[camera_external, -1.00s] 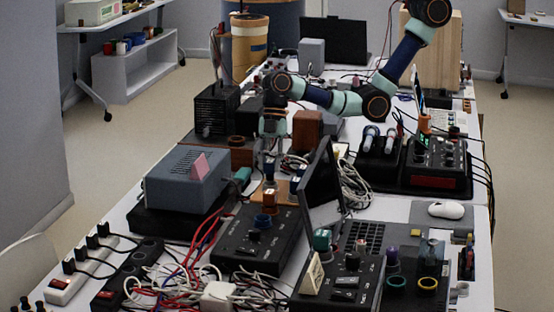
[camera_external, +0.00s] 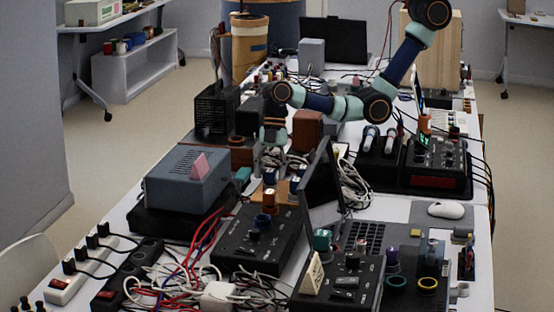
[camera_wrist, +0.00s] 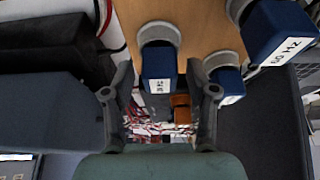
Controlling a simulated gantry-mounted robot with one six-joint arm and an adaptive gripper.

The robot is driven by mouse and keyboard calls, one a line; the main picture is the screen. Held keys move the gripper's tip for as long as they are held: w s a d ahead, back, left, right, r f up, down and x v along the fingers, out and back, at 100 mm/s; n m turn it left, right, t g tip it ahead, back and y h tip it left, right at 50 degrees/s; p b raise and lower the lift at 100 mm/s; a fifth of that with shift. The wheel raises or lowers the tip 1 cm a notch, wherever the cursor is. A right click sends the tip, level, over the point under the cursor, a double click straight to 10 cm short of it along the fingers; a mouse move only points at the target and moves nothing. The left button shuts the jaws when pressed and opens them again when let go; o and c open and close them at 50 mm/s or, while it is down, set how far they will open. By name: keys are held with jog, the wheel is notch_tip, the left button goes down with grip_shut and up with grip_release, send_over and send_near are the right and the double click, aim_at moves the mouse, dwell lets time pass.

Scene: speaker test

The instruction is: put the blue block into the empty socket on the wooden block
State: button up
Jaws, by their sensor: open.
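In the wrist view a wooden block (camera_wrist: 190,18) lies at the top, with several blue blocks in grey round collars on it. One blue block (camera_wrist: 158,66) with a white label lies in line with the gap between my fingers. A second blue block (camera_wrist: 227,80) is beyond the right finger, and a third blue block (camera_wrist: 276,28) is at upper right. My gripper (camera_wrist: 160,78) is open, its fingers either side of the first block with gaps visible. In the external view my gripper (camera_external: 272,143) is above the wooden block (camera_external: 284,190). I cannot make out an empty socket.
A grey-blue box (camera_external: 186,186) stands left of the gripper, and a dark upright screen (camera_external: 322,180) stands close to its right. A brown block (camera_external: 307,130) is behind. Loose cables (camera_external: 355,190) lie right of the screen. The table is crowded.

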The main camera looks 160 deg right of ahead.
jog(key=p+v, duration=0.3)
jog(key=v, duration=0.9)
jog(key=shift+r, duration=0.4)
